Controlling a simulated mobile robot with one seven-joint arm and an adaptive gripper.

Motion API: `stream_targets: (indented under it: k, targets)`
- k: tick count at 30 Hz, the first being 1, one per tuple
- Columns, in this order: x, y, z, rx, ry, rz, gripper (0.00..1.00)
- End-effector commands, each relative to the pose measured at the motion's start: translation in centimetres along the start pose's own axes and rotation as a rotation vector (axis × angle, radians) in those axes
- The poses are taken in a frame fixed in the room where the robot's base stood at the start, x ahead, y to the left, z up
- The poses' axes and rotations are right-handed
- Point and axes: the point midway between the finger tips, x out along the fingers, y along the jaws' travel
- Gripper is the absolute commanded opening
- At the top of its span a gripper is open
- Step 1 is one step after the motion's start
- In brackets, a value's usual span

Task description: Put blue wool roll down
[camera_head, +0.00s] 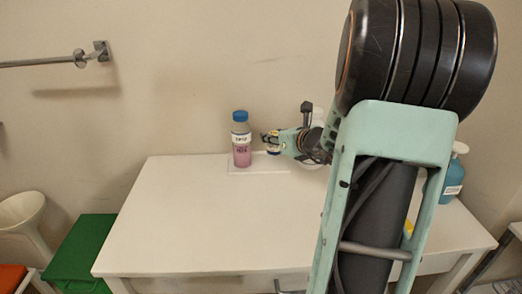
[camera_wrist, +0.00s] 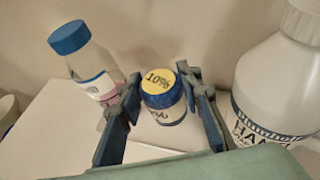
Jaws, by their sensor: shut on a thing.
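I cannot tell whether the roll touches the mat.
A blue-capped bottle with pink liquid (camera_head: 241,140) stands close left of my gripper. A white bottle (camera_wrist: 275,85) stands close right. A blue pump bottle (camera_head: 453,178) is farther right, past my arm. The table's left front is clear.

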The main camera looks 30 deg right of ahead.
Motion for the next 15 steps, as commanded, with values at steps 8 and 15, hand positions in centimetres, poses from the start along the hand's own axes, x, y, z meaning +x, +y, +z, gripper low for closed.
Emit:
stream_targets:
  k: [8,15]
  targets:
    - [1.9,-0.6,-1.2,0.0,0.0,0.001,0.08]
    - [3.2,-0.7,-3.8,0.0,-0.001,0.0,0.08]
